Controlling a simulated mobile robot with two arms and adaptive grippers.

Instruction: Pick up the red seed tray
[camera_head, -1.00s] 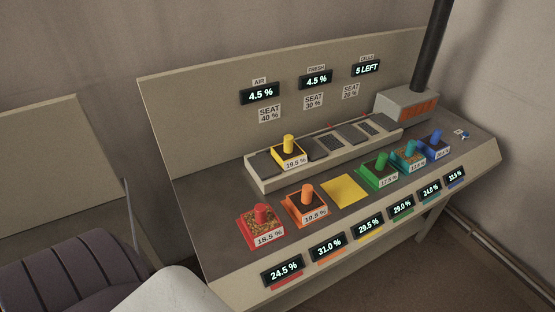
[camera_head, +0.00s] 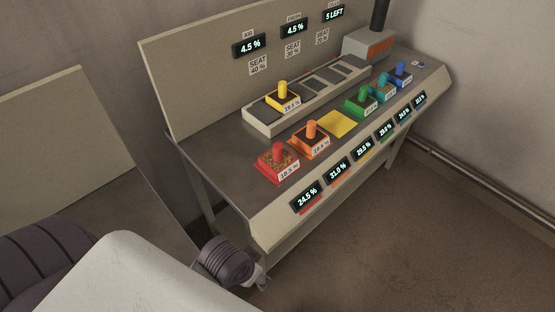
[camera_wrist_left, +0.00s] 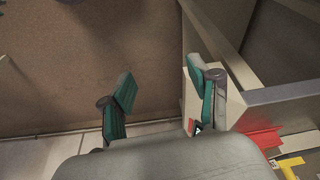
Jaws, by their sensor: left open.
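The red seed tray (camera_head: 277,166), with brown contents, a red upright knob and a white 18.5 % label, sits on the bench at its near left end. My left gripper (camera_wrist_left: 162,103) is open, its two green-padded fingers wide apart with nothing between them in the left wrist view. In the head view a dark, ribbed part of my arm is low in front of the bench, below and apart from the tray. A red surface shows right of the fingers in the wrist view; I cannot tell if it is the tray. My right gripper is not in view.
An orange tray (camera_head: 311,139) stands close to the right of the red one. A yellow tray (camera_head: 283,97) sits on the raised rack (camera_head: 264,117) behind. Green (camera_head: 362,101), teal and blue trays stand farther right, past a bare yellow square (camera_head: 338,124). Displays line the bench front.

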